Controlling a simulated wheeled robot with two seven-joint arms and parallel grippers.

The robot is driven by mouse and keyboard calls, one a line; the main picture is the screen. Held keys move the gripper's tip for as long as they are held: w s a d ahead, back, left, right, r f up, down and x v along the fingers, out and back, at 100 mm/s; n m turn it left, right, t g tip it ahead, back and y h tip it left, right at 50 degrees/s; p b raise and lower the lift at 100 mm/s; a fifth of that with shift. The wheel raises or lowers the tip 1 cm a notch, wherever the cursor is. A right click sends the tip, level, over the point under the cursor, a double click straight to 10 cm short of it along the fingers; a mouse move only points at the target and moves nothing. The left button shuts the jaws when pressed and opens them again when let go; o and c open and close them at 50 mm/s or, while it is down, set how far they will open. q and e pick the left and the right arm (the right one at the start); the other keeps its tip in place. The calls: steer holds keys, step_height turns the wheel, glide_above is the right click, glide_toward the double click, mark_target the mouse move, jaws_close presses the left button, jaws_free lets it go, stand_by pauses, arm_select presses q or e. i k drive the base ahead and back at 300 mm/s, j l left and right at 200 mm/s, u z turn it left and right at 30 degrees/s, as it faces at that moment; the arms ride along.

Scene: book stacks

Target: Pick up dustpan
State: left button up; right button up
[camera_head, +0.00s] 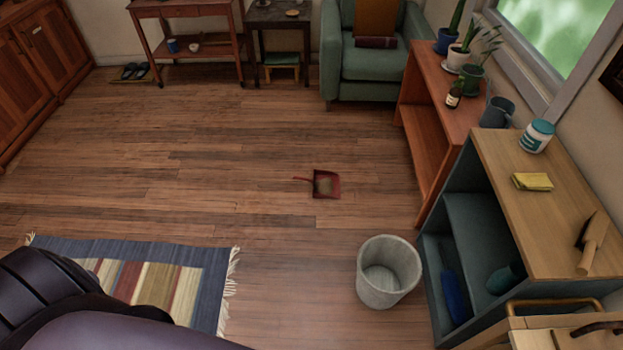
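A red dustpan (326,185) lies flat on the wooden floor near the middle of the head view. Its short handle points left, and a brownish patch shows in its pan. A dark part of my own body fills the lower left corner. Neither of my grippers shows in this view, so nothing is seen near the dustpan.
A grey bin (387,272) stands on the floor nearer than the dustpan. A striped rug (200,273) lies lower left. An armchair (372,64) stands behind. Floor around the dustpan is clear.

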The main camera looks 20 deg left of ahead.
mark_target(326, 184)
steer(key=i+j+u, duration=0.2)
steer(key=i+j, duration=0.55)
steer(key=j, duration=0.35)
steer(key=i+j+u, duration=0.25)
steer(key=i+j, duration=0.6)
steer(key=j, duration=0.1)
